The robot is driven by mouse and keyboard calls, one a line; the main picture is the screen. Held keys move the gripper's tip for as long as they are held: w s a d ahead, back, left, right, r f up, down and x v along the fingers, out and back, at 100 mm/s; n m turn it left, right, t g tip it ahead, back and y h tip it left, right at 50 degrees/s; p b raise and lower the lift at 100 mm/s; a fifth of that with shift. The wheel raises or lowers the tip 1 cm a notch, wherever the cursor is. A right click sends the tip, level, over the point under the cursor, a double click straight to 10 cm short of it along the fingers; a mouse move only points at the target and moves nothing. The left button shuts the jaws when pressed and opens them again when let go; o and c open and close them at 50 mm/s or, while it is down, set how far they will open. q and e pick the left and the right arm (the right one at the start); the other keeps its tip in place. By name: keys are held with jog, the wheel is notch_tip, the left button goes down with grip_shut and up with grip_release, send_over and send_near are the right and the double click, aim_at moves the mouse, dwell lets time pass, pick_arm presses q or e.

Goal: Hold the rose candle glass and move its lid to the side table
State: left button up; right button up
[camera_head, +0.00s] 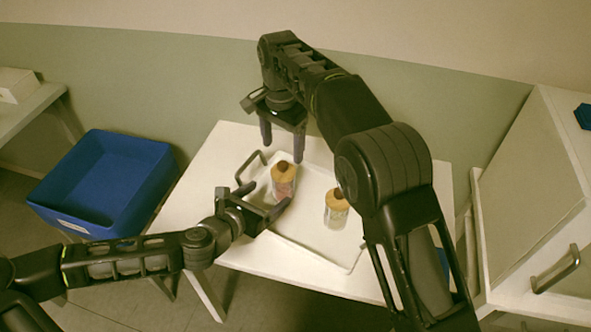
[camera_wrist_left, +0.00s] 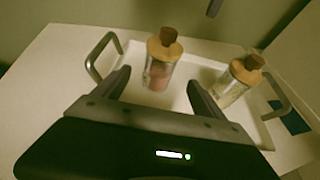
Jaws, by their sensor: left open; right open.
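The rose candle glass (camera_head: 284,188) stands upright on the white tray (camera_head: 310,248), with pinkish contents. Its round wooden lid (camera_head: 283,170) with a brown knob is on top. It also shows in the left wrist view (camera_wrist_left: 158,76), ahead of and between the finger tips. My left gripper (camera_head: 266,198) is open at the near left of the glass, its fingers low beside it; contact cannot be told. My right gripper (camera_head: 283,148) is open and empty, fingers pointing down, above and behind the lid.
A second lidded glass (camera_head: 337,217) with pale contents stands right of the rose one. The tray has raised handles. A blue bin (camera_head: 105,180) is at left, a white table (camera_head: 22,117) with a box at far left, and a white cabinet (camera_head: 530,190) at right.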

aim_at(277, 187)
jog(key=shift+r, duration=0.1)
pick_arm(q)
jog(key=shift+s+a+r, duration=0.1)
pick_arm(e)
jog(key=shift+s+a, duration=0.1)
jog(key=shift+s, duration=0.05)
pick_arm(q)
jog(key=shift+x, duration=4)
jog(key=shift+r, duration=0.1)
jog(key=shift+c, duration=0.3)
grip_shut()
